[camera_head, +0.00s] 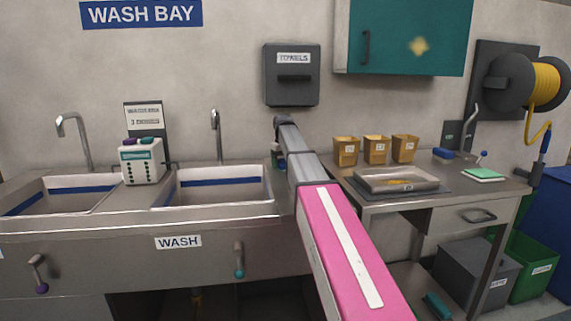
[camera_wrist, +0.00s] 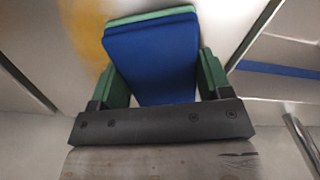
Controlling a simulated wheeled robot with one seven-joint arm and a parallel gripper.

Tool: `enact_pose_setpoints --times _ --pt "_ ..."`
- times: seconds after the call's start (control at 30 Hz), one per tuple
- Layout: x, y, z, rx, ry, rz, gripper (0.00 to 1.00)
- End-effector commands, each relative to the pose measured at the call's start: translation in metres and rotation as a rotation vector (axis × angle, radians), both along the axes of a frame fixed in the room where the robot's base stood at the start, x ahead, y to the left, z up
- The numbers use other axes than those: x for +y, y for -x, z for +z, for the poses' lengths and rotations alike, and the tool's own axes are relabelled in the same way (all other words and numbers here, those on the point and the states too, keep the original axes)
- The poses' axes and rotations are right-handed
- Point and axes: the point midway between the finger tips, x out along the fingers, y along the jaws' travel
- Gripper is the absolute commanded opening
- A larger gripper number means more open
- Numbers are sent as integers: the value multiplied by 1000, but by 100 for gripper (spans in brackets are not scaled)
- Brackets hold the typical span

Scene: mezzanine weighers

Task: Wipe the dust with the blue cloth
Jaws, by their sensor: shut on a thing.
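My gripper (camera_wrist: 157,85) has green fingers, one on each side of a folded blue cloth (camera_wrist: 152,55) with a pale green layer at its far edge. The gripper is shut on the cloth. A yellow-orange dusty smear (camera_wrist: 84,28) lies on the pale surface beside and partly behind the cloth in the wrist view. I cannot tell whether the cloth touches that surface. In the head view my gripper (camera_head: 277,155) is at the right end of the sink unit, mostly hidden by my arm.
Two sinks (camera_head: 225,211) with taps are at left, with a white dispenser (camera_head: 142,162) between them. At right, a metal table (camera_head: 385,205) holds several tan bins (camera_head: 376,150), a tray (camera_head: 397,190), a blue item (camera_head: 443,154) and a green pad (camera_head: 484,174). A hose reel hangs beyond.

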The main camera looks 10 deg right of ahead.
Motion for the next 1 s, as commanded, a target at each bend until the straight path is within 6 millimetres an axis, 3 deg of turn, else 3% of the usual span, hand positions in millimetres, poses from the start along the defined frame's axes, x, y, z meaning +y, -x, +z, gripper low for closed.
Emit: enact_pose_setpoints --times 0.4,0.67,1.0 --pt "0 -28 2 0 0 1 53" --pt "-8 -28 1 0 0 0 53" --pt "-34 -27 -2 0 0 0 53"
